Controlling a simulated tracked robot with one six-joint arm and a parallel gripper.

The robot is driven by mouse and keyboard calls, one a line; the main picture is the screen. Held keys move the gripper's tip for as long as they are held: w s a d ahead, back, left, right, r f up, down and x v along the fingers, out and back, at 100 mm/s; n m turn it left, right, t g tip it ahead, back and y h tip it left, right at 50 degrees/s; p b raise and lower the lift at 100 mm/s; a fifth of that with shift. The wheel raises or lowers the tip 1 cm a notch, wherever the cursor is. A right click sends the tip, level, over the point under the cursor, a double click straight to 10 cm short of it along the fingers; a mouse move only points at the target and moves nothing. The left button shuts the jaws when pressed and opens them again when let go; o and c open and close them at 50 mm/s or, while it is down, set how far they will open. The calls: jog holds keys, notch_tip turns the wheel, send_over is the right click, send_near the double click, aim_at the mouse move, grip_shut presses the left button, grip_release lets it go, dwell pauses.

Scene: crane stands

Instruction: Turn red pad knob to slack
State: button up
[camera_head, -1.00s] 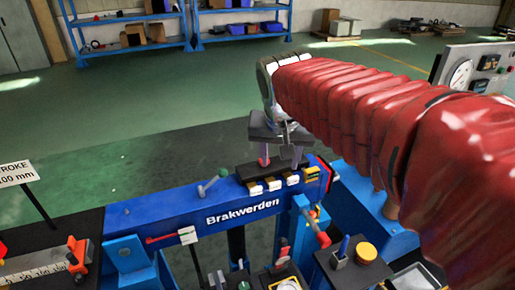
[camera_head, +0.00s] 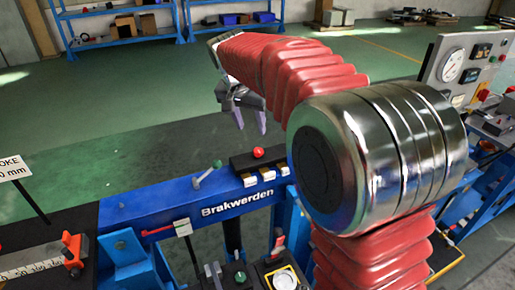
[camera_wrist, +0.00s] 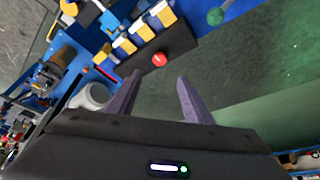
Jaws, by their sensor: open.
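A red round knob (camera_head: 258,152) sits on a black block (camera_head: 240,163) at the back edge of the blue beam marked "Brakwerden" (camera_head: 150,206). In the wrist view the red knob (camera_wrist: 159,59) shows beyond the fingertips, roughly in line with the gap between them. Whether it is turned to slack cannot be read. My gripper (camera_head: 250,124) is open and empty, above the black block and apart from the knob, fingers pointing down. Its two purple-grey fingers (camera_wrist: 158,80) also show spread in the wrist view.
White-and-yellow blocks (camera_head: 266,175) line the front of the black block. A red bar with a white tag (camera_head: 182,227) sits lower left. A gauge panel (camera_head: 470,70) stands at right.

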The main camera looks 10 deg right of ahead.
aim_at(258, 150)
jog(key=shift+f, duration=0.1)
jog(key=x, duration=1.3)
jog(key=shift+w+d+f, duration=0.15)
jog(key=shift+w+f, duration=0.05)
jog(key=c, duration=1.1)
